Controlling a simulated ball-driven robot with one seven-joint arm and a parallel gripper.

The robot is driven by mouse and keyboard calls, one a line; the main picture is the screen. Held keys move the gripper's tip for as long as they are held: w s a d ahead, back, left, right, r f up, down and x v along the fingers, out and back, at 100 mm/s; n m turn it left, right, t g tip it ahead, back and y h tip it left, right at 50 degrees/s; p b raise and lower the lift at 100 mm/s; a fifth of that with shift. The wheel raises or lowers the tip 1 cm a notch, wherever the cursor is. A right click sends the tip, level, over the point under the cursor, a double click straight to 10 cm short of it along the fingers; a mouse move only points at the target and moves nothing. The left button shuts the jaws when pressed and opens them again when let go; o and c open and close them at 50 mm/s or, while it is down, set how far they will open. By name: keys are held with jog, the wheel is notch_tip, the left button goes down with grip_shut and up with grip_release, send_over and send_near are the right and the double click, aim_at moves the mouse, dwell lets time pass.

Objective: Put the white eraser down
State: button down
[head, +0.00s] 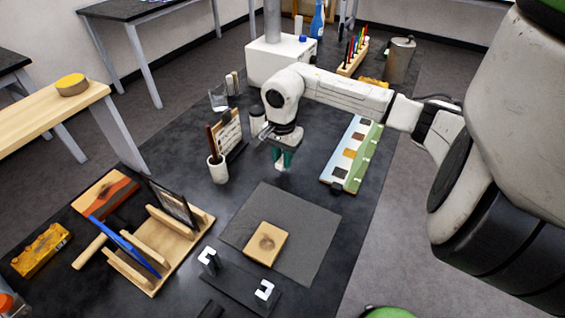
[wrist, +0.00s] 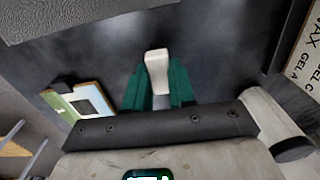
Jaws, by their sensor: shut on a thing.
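The white eraser (wrist: 156,68) shows in the wrist view as a pale, rounded block between the green fingers of my gripper (wrist: 158,90). The fingers are shut on it and its end sticks out past their tips. In the head view my gripper (head: 281,163) hangs over the dark table top (head: 240,200), beyond the grey mat. The eraser is mostly hidden by the fingers there, and I cannot tell its height above the table.
A grey mat (head: 300,215) bears a wooden block (head: 265,243) with a round hollow. A white cup (head: 218,169) stands left of my gripper. A colour-sample strip (head: 353,153) lies to the right. A wooden rack (head: 190,236) stands front left. Some table around the gripper is bare.

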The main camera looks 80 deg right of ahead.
aim_at(282, 160)
jog(key=shift+f, duration=1.45)
jog(key=shift+f, duration=0.2)
jog(key=c, duration=0.9)
grip_release()
jog(key=shift+r, duration=0.1)
jog(key=shift+c, duration=0.2)
jog(key=shift+r, duration=0.1)
notch_tip(282, 160, up, 12)
jog(key=b, duration=0.1)
jog(key=shift+s, duration=0.1)
